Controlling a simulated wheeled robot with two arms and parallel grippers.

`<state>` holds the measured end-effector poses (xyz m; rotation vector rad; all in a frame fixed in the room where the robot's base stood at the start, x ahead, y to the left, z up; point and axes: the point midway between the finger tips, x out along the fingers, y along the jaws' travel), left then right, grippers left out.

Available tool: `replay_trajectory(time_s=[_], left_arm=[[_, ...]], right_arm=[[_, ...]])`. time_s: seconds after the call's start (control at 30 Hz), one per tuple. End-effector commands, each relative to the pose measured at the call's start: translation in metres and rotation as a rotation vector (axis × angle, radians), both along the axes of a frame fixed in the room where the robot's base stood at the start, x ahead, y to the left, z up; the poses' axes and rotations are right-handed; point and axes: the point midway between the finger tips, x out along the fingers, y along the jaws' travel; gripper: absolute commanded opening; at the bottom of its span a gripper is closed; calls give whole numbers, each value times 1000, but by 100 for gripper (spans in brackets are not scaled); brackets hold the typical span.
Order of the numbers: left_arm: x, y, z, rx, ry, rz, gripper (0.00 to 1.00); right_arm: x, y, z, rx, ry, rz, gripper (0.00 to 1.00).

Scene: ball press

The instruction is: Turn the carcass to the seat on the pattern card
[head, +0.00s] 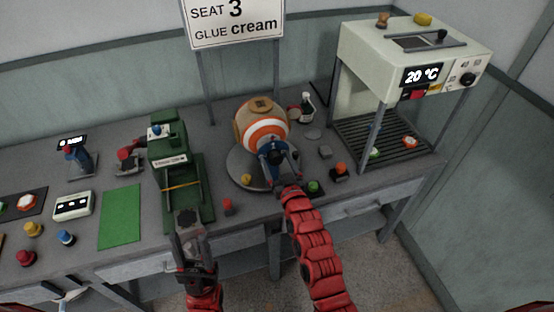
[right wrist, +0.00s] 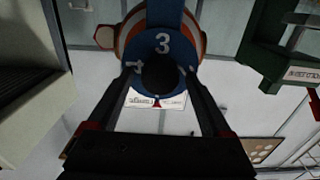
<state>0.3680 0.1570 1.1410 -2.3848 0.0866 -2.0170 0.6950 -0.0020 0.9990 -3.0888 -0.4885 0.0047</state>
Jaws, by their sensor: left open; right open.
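The pattern card (head: 234,24) reads "SEAT 3, GLUE cream". The carcass (head: 262,117) is a tan ball with orange and white bands and a blue part. It sits on a grey round turntable (head: 241,171). In the right wrist view its blue part (right wrist: 160,22) shows a 3 at the top and a 4 to the left, around a dark round spot. My right gripper (head: 279,164) is open in front of the blue part; its fingertips lie either side of the dark spot, contact unclear. My left gripper (head: 187,217) is open and empty before the green press (head: 170,150).
A small yellow piece (head: 246,178) is on the turntable's front left. A heater reading 20 °C (head: 414,60) stands right. A green mat (head: 120,215), white box (head: 73,204) and coloured knobs lie left. A bottle (head: 307,106) stands behind right of the carcass.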

Motion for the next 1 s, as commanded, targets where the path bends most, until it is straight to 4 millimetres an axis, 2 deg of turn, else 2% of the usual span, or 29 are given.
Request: replay_trajectory(time_s=[0.17,0.2,0.63,0.67,1.0], left_arm=[[0,0,0,0,0,0,50],[0,0,0,0,0,0,50],[0,0,0,0,0,0,50],[0,0,0,0,0,0,50],[0,0,-1,0,0,0,50]], right_arm=[[0,0,0,0,0,0,84],[0,0,0,0,0,0,80],[0,0,0,0,-1,0,2],[0,0,0,0,-1,0,0],[0,0,0,1,-1,0,0]])
